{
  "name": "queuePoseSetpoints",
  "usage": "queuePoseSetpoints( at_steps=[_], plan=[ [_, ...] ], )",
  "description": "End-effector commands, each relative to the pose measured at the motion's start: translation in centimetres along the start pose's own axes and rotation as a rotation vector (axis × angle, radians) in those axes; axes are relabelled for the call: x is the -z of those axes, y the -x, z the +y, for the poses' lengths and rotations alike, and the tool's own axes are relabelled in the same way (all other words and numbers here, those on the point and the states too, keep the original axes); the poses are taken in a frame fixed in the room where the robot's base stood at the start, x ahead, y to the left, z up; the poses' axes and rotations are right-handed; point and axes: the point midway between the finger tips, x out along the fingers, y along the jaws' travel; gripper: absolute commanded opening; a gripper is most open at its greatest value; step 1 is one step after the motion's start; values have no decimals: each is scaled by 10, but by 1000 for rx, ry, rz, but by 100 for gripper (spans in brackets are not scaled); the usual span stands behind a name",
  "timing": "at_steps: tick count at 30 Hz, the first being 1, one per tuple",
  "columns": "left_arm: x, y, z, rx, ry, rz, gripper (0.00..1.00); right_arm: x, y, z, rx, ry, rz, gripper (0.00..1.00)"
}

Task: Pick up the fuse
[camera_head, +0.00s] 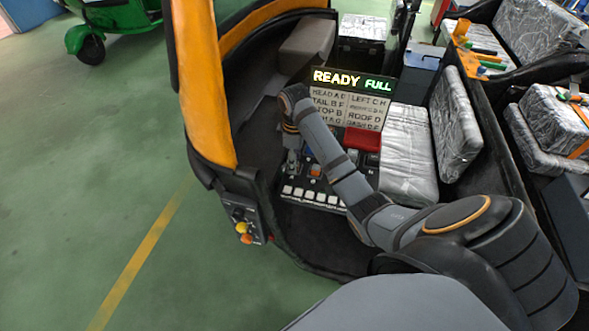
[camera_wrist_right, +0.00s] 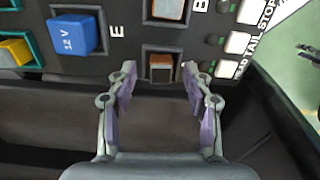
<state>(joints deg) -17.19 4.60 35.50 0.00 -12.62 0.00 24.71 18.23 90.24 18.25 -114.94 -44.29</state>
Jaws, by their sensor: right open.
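A dark panel (camera_head: 322,199) with small blocks in sockets lies on the vehicle floor. In the right wrist view, a small brown block (camera_wrist_right: 160,68), possibly a fuse, sits in a dark socket below another brown block (camera_wrist_right: 168,9). A blue block marked 12 V (camera_wrist_right: 72,36) and a yellow block (camera_wrist_right: 14,51) are to its left. My right gripper (camera_wrist_right: 159,80) is open, its two fingertips on either side of the lower brown block with visible gaps. In the head view, my right gripper (camera_head: 291,165) is over the panel's left part, partly hidden by the arm. My left gripper is out of view.
A sign reading READY FULL (camera_head: 352,80) stands behind the panel above a label board (camera_head: 346,107). A red block (camera_head: 362,139) and silver-wrapped seat (camera_head: 407,155) are to the right. The orange vehicle frame (camera_head: 205,90) is at left.

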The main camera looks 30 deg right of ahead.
Motion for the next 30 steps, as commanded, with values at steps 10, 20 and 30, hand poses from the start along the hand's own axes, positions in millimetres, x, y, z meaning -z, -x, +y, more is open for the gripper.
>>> queuePoseSetpoints(
  at_steps=[10, 20, 30],
  plan=[
    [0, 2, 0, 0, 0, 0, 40, 0, 2, 0, 0, 0, 0, 13],
    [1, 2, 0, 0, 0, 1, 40, 0, 3, 0, 0, 0, 0, 11],
    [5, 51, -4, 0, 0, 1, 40, -4, 50, -4, 1, 1, -1, 11]
  ],
)
